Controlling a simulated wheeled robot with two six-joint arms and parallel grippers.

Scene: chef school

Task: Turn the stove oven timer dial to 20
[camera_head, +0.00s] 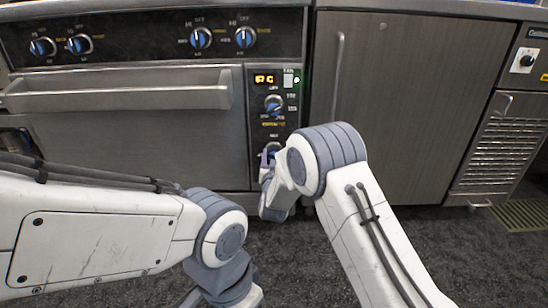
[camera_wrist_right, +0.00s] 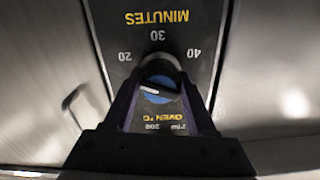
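The oven timer dial (camera_wrist_right: 158,88) is a round knob with a blue face and a white pointer. In the right wrist view, which is upside down, its pointer lies nearly level, and the marks 20, 30 and 40 and the word MINUTES are above it. My right gripper (camera_head: 268,160) is at the lower part of the control panel (camera_head: 255,85) in the head view and hides most of this dial. In the wrist view its two dark fingers (camera_wrist_right: 162,82) stand on either side of the dial. I cannot tell whether they press on it. My left gripper is out of view.
The oven door handle (camera_head: 120,97) juts out at the left. Several blue burner knobs line the top panel. A steel cabinet (camera_head: 410,100) stands at the right. The floor (camera_head: 490,255) is clear.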

